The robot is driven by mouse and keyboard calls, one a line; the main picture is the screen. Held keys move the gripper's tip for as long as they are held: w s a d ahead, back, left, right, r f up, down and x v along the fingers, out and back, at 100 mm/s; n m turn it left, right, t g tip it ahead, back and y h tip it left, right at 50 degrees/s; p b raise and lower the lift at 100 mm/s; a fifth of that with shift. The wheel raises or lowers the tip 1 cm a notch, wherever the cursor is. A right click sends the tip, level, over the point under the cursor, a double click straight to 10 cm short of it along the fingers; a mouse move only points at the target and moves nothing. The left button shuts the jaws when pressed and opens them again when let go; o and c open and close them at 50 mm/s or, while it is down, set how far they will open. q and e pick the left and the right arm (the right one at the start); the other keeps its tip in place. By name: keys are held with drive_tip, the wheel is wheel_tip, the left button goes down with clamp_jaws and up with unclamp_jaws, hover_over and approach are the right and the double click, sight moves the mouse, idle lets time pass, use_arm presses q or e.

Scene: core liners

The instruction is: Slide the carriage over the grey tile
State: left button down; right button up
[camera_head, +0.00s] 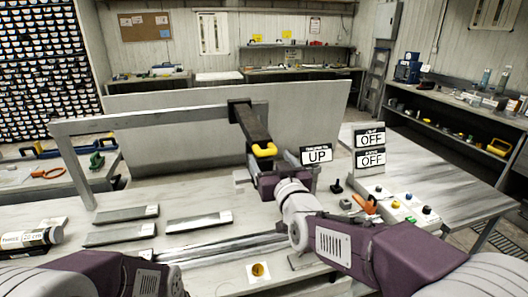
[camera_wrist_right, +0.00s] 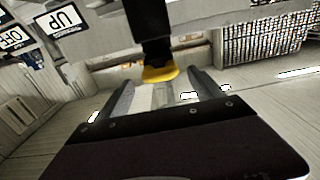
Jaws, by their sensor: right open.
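The carriage (camera_head: 250,125) is a dark block hanging from the long grey overhead beam, with a yellow grip at its lower end. The yellow grip (camera_wrist_right: 160,74) also shows in the right wrist view. My right gripper (camera_wrist_right: 163,88) is open, its two fingers on either side of the yellow grip with visible gaps. In the head view my right gripper (camera_head: 258,176) is just below the carriage. Several flat grey tiles (camera_head: 121,213) with white labels lie on the table at left; I cannot tell which one the task means. My left gripper is out of view; only my left arm shows.
A sign reading UP (camera_head: 317,155) stands right of the carriage, and two OFF signs (camera_head: 370,139) are farther right. A control box (camera_head: 398,206) with coloured buttons is on the right. A white plate with a yellow disc (camera_head: 258,272) lies at the front. A tall grey panel (camera_head: 200,118) stands behind.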

sight(263, 148)
drive_tip(key=p+x, duration=0.1)
drive_tip(key=x, duration=0.6)
drive_tip(key=shift+w+p, duration=0.2)
drive_tip(key=shift+p, duration=0.2)
drive_tip(key=shift+a, duration=0.1)
drive_tip(key=shift+f, duration=0.1)
clamp_jaws()
